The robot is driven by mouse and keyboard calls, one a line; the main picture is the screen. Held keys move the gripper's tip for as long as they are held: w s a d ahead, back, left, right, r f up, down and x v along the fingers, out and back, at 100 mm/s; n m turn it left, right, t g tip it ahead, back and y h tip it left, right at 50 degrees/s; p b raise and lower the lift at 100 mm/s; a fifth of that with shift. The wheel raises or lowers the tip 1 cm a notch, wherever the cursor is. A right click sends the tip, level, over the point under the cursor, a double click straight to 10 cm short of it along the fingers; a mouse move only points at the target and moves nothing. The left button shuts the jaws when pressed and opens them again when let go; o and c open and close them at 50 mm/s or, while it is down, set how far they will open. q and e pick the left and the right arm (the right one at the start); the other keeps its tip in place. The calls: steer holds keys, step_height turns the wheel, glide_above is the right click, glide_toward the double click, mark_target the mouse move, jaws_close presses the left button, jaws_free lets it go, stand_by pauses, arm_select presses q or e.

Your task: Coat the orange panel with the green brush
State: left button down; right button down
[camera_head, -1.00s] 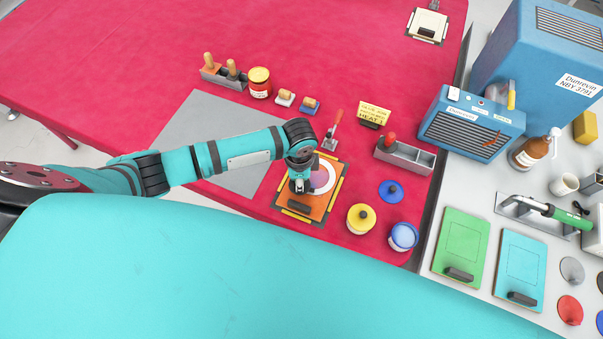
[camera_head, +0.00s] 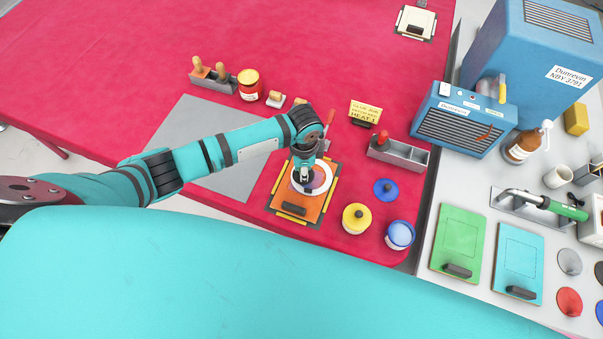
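The orange panel (camera_head: 313,213) lies on the red mat near its front edge, with a dark block at its near end and yellow-and-dark edging. A white round area with a purple patch (camera_head: 321,176) shows on its far part. My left gripper (camera_head: 306,183) points down over this round area and hides part of it. Its fingers are too small and covered to tell whether they are shut or hold anything. I cannot make out a green brush. My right gripper is not in view.
A yellow-lidded jar (camera_head: 356,219), a blue-rimmed jar (camera_head: 400,235) and a blue lid (camera_head: 386,190) stand right of the panel. A grey holder (camera_head: 405,153) with a red-handled tool is behind. Green (camera_head: 459,238) and cyan (camera_head: 519,255) panels lie farther right.

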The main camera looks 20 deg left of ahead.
arm_select(q)
steer(key=shift+w+d+f+b, duration=0.1)
steer(key=shift+w+b, duration=0.5)
steer(key=shift+w, duration=0.8)
steer(key=shift+w+d+f+b, duration=0.1)
steer(key=shift+w+b, duration=0.45)
steer(key=shift+w, duration=0.85)
steer(key=shift+s+d, duration=0.15)
steer(key=shift+d, duration=0.45)
steer(key=shift+s+r+p, duration=0.15)
steer(key=shift+s+p, duration=0.45)
steer(key=shift+p, duration=0.45)
steer(key=shift+s+a+p, duration=0.1)
steer(key=shift+s+p, duration=0.6)
steer(key=shift+s, duration=0.35)
steer(key=shift+s+f, duration=0.2)
steer(key=shift+s, duration=0.45)
steer(key=shift+s+r, duration=0.15)
steer(key=shift+s, duration=0.8)
steer(key=shift+s+a, duration=0.1)
steer(key=shift+s, duration=1.45)
steer(key=shift+d, duration=0.7)
steer(key=shift+w+d+b, duration=0.1)
steer(key=shift+w+b, duration=0.2)
steer(key=shift+w, duration=1.45)
steer(key=shift+w+d+b, duration=0.1)
steer(key=shift+w+b, duration=1.3)
steer(key=shift+w, duration=1.7)
